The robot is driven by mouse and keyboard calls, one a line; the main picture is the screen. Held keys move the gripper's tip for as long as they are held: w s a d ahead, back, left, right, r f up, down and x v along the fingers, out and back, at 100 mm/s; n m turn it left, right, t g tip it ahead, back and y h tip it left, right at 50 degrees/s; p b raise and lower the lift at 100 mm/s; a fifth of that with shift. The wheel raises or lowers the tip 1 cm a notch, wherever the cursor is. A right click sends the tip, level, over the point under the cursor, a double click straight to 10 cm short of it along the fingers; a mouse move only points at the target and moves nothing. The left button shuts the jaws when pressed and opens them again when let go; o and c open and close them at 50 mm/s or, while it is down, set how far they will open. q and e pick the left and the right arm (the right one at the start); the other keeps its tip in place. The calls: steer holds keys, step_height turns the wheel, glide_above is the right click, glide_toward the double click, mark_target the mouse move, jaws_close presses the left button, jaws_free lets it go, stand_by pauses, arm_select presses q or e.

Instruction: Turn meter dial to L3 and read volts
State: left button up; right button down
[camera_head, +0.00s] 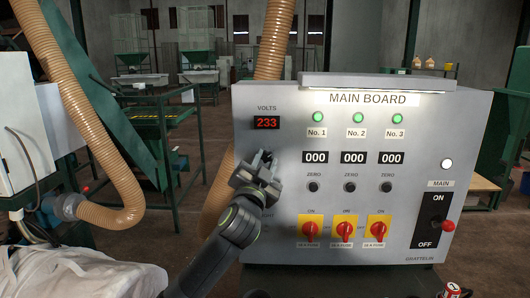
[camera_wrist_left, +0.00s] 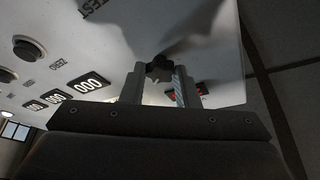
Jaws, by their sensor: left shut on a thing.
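The volts display (camera_head: 266,122) on the grey main board (camera_head: 460,115) glows red and reads 233. My left gripper (camera_head: 262,163) is at the board's left side, just below the display, and covers the meter dial in the head view. In the left wrist view the dial is a dark lobed knob (camera_wrist_left: 158,70) between the fingertips of my left gripper (camera_wrist_left: 160,76), which is shut on it. The dial's position marks are hidden, so I cannot tell which position it points to. The display's red digits partly show behind a finger in the wrist view. My right gripper is not in view.
Green lamps (camera_head: 358,117), counters reading 000 (camera_head: 354,157) and black zero buttons (camera_head: 350,186) are right of my gripper. Red rotary switches (camera_head: 344,229) sit below, and a red-handled main switch (camera_head: 447,225) at right. A ribbed tan hose (camera_head: 92,115) hangs left of my arm.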

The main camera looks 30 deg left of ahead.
arm_select(q)
steer(key=shift+r+m+h+p, duration=0.2)
steer(key=shift+m+h+p, duration=0.45)
steer(key=shift+m, duration=0.25)
steer(key=shift+f, duration=0.1)
steer(key=shift+m, duration=0.3)
steer(key=o, duration=1)
steer(key=shift+f, duration=0.1)
